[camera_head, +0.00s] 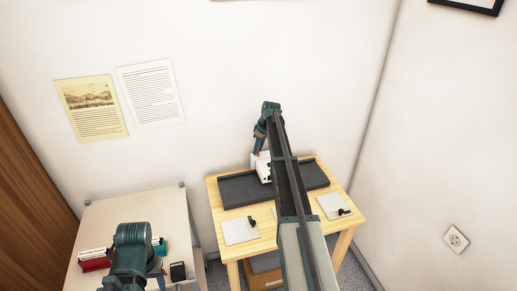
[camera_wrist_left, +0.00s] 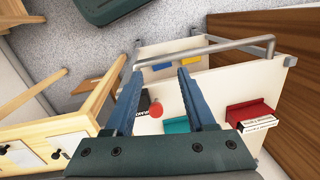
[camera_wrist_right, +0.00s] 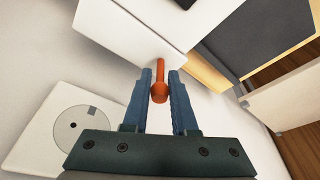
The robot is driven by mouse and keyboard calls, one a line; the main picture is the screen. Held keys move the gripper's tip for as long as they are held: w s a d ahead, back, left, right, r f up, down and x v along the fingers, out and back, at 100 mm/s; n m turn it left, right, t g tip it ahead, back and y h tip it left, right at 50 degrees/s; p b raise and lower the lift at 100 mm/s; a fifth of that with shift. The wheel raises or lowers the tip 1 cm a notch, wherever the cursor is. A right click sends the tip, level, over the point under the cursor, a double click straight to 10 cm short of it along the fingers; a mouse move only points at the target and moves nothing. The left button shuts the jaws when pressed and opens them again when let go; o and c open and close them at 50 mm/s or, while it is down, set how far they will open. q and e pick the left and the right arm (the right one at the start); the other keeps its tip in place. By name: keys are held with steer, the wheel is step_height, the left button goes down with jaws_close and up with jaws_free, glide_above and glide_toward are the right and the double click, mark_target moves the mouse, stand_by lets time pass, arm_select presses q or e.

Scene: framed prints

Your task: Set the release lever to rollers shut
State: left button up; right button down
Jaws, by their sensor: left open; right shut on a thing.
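The release lever (camera_wrist_right: 159,80) is an orange-red bar with a rounded end, set against a white block of the machine (camera_wrist_right: 130,30). In the right wrist view it stands between the fingers of my right gripper (camera_wrist_right: 160,75), which is shut on it. In the head view the white machine (camera_head: 264,172) sits on the wooden table, and my right gripper (camera_head: 259,146) is at its top; my arm hides part of the machine. The lever's setting cannot be read. My left gripper (camera_wrist_left: 158,70) is open and empty above the pale side table.
The wooden table (camera_head: 262,240) carries a dark bed (camera_head: 238,190) and white plates with black knobs (camera_head: 240,230). The pale side table (camera_head: 130,208) holds a red holder (camera_head: 95,262) and a black block (camera_head: 178,271). Walls stand close behind and right.

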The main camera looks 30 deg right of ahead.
steer(key=c, duration=0.8)
jaws_free()
steer(key=shift+r, duration=0.1)
steer(key=p+v, duration=1.3)
steer(key=shift+s+d+r, duration=0.1)
steer(key=shift+r, duration=0.2)
